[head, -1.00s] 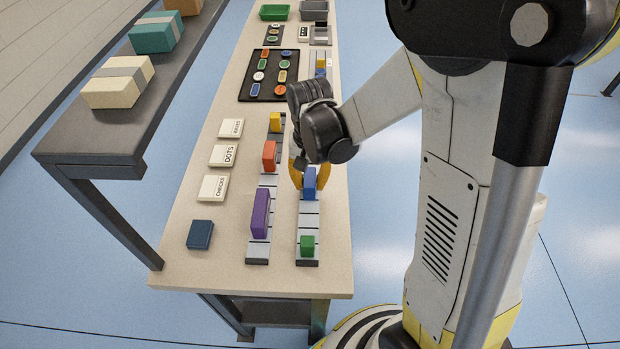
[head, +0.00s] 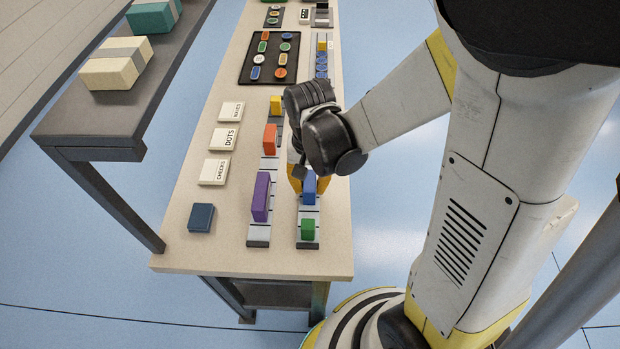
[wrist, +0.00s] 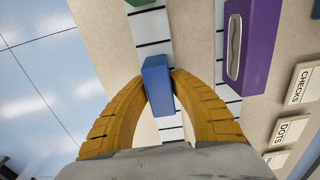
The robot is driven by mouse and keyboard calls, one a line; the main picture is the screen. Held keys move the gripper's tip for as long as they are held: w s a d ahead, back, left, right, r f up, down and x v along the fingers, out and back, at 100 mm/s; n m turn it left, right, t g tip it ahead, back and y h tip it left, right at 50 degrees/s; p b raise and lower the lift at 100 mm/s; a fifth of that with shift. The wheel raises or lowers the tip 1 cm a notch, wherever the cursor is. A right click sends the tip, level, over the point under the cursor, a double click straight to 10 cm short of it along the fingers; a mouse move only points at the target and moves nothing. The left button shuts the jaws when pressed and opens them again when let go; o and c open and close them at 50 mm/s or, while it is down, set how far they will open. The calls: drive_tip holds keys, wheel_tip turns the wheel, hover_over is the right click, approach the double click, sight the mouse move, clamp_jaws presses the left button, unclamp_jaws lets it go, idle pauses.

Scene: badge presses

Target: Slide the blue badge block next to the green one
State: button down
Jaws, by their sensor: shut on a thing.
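The blue badge block (head: 309,190) stands on the right-hand slotted rail (head: 308,212) on the table. My gripper (head: 308,184), with yellow fingers, is shut on it from both sides. In the wrist view the blue block (wrist: 157,82) sits between the two fingertips (wrist: 158,76). The green block (head: 308,229) is on the same rail, nearer the table's front edge, with a short bare stretch of rail between the two. Only an edge of the green block (wrist: 140,2) shows at the top of the wrist view.
A purple block (head: 261,197), an orange block (head: 269,139) and a yellow block (head: 276,105) stand on the parallel rail to the left. Label plates such as CHECKS (head: 214,171) and a dark blue block (head: 201,217) lie further left. A black tray (head: 246,70) holds several badges.

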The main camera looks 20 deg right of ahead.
sight(309, 211)
drive_tip(key=shift+s+a, duration=0.3)
drive_tip(key=shift+s, duration=0.5)
drive_tip(key=shift+s+a, duration=0.35)
drive_tip(key=shift+s, duration=0.4)
drive_tip(key=shift+s+a, duration=0.3)
drive_tip(key=shift+s, duration=0.5)
drive_tip(key=c, duration=1.1)
unclamp_jaws()
drive_tip(key=shift+c, duration=0.2)
drive_tip(key=shift+w, duration=0.1)
